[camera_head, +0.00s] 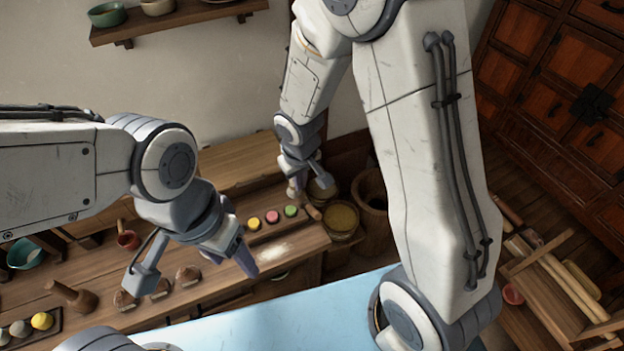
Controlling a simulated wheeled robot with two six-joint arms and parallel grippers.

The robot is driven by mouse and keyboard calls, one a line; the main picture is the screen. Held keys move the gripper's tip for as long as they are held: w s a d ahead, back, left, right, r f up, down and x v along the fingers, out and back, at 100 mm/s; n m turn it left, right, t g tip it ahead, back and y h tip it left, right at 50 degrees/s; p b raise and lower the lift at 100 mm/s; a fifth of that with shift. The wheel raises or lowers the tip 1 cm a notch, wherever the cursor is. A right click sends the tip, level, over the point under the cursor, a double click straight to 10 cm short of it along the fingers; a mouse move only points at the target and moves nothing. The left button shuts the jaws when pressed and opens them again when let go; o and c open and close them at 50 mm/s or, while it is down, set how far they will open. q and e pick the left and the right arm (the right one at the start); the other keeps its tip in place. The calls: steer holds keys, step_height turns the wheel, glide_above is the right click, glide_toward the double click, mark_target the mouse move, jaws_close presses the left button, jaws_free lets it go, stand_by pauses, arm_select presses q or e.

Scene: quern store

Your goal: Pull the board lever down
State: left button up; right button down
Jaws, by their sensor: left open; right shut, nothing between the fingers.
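My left gripper (197,266) is open, with its fingers spread above the front of the wooden bench (215,285). My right gripper (308,184) is shut and empty. It points down at the bench's far right end, just behind a row of coloured round pieces. A short wooden handle-like piece (313,212) shows just below the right gripper, at the end of that row. I cannot tell whether it is the board lever or whether the gripper touches it. No other lever can be made out, and my arms hide part of the bench.
Yellow (254,223), pink (272,217) and green (291,211) pieces sit in a row. A basket (341,218) and wooden tub (371,190) stand right of the bench.

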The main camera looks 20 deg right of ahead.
arm_select(q)
step_height(320, 180, up, 6)
steer(key=p, duration=0.4)
arm_select(e)
steer(key=w+d+f+m, duration=0.1)
steer(key=w+d+f, duration=0.3)
steer(key=d, duration=0.1)
steer(key=b, duration=0.8)
glide_above(314, 211)
steer(key=shift+y, duration=0.4)
steer(key=f, duration=1.2)
steer(key=shift+w+f, duration=0.3)
steer(key=shift+s+f+b, duration=0.25)
steer(key=shift+b, duration=0.2)
steer(key=shift+s+f, duration=0.2)
steer(key=shift+s, duration=0.1)
arm_select(q)
step_height(314, 211, down, 9)
arm_select(e)
steer(key=shift+s+d+f, duration=0.1)
steer(key=shift+s+f, duration=0.1)
steer(key=shift+f, duration=0.1)
arm_select(q)
steer(key=shift+r, duration=0.1)
